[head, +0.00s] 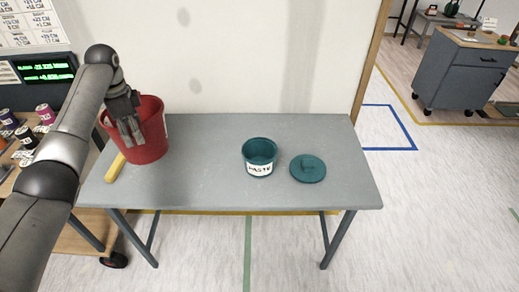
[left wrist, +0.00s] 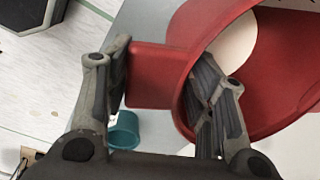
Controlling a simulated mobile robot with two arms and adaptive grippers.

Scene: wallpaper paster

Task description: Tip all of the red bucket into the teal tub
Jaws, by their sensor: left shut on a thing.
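The red bucket (head: 152,143) is at the left end of the grey table, tilted a little in the head view. My left gripper (head: 128,118) is shut on its wall. In the left wrist view the gripper (left wrist: 165,90) has one finger inside the rim and one outside, and the bucket (left wrist: 185,75) shows a pale content. The teal tub (head: 259,152), labelled PASTE, stands open near the table's middle, apart from the bucket. It also shows small in the left wrist view (left wrist: 123,132). My right gripper is not in view.
A teal lid (head: 307,169) lies right of the tub. A yellow object (head: 115,168) lies at the table's left edge, beside the bucket. The grey table (head: 205,150) is clear between bucket and tub. A wall stands behind; cans (head: 45,113) are on a cart at left.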

